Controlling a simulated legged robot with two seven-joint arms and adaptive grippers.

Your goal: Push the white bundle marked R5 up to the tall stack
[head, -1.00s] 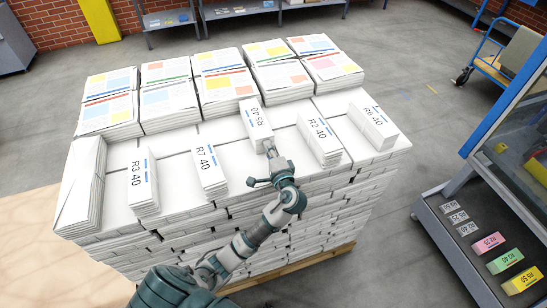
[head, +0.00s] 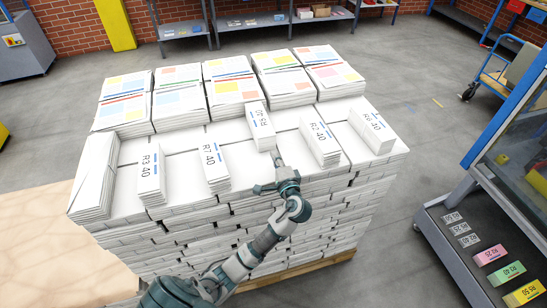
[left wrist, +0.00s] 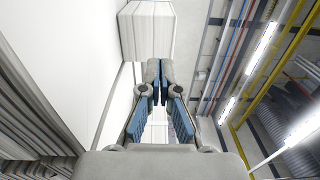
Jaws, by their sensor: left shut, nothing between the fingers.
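The white bundle marked R5 (head: 260,124) lies on top of the white layered pile (head: 285,208), its far end close to the front of the taller printed newspaper stacks (head: 232,84). I cannot tell whether it touches them. My left gripper (head: 277,158) is shut and empty at the near end of R5, fingertips pointing at it. Contact there is unclear. In the left wrist view, the shut fingers (left wrist: 159,80) point at a white block end (left wrist: 147,31), which looks like R5. My right gripper is not in view.
Bundles R7 (head: 214,168) and R3 (head: 152,176) lie to the left; R2 (head: 321,143) and another bundle (head: 372,130) lie to the right. An unmarked stack (head: 94,178) stands at the left edge. A shelf with coloured blocks (head: 491,252) stands at right.

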